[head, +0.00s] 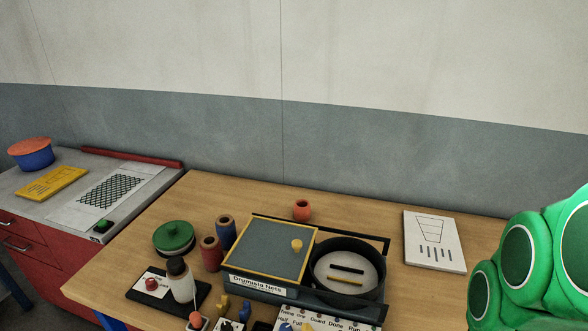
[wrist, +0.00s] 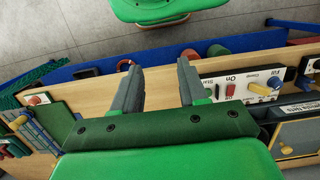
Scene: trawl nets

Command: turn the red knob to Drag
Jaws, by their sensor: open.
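A small round red knob (head: 152,284) sits on a white plate on a black base at the front left of the bench. An orange-red knob (head: 197,320) shows on a white box, cut by the lower edge. No Drag label is legible. In the wrist view a reddish knob (wrist: 36,99) is on a white plate at the far left, well apart from my gripper. My gripper (wrist: 158,68) is open and empty, its fingers over the bench's front edge. The head view does not show its fingers, only my green arm at the right.
A white bottle (head: 180,282) stands close beside the red knob. A switch panel (wrist: 228,89) is right of my fingers.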

